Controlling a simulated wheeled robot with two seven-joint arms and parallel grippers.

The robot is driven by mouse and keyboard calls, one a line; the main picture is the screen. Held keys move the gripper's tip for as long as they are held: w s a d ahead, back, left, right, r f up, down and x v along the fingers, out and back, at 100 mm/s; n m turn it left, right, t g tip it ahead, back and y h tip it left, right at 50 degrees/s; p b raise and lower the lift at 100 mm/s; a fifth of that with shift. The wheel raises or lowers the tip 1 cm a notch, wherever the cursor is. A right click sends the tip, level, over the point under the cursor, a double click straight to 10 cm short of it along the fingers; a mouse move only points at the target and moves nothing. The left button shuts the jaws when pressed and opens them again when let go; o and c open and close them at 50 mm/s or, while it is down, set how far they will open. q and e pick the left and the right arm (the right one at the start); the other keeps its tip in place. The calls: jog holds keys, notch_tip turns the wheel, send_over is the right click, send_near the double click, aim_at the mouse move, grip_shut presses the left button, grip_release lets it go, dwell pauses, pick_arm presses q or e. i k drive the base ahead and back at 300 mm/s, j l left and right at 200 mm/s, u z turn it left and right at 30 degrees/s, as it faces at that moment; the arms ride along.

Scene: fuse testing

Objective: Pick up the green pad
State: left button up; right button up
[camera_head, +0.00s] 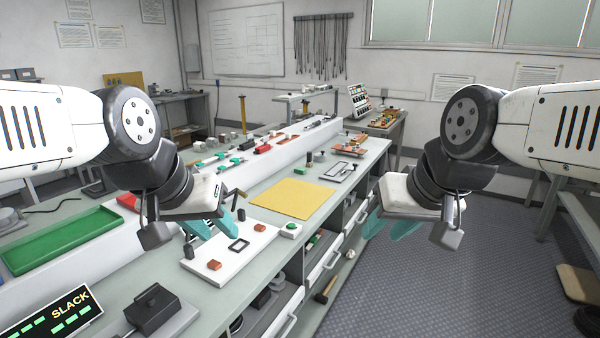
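A small white block with a round green top (291,229) stands on the bench near its front edge, just right of a white board. Another green thing, a flat green tray (62,240), lies at the far left. I cannot tell for sure which is the green pad. My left gripper (210,228) has teal fingers that look spread and empty, above the left part of the white board (228,262), left of the green-topped block. My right gripper (388,228) hangs beyond the bench's right edge, over the floor, its teal fingers apart and empty.
The white board carries reddish-brown blocks (214,266), a black frame (238,245) and dark posts. A yellow sheet (293,198) lies behind it. A black box (153,308) and a SLACK display (52,312) are at the front left. Open drawers (325,262) line the bench front.

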aim_at(298, 170)
jog(key=i+l, duration=0.4)
jog(key=i, duration=0.15)
jog(key=i+l, duration=0.35)
jog(key=i, duration=0.2)
jog(key=i+l, duration=0.4)
jog(key=i, duration=0.15)
jog(key=i+l, duration=0.4)
jog(key=i, duration=0.2)
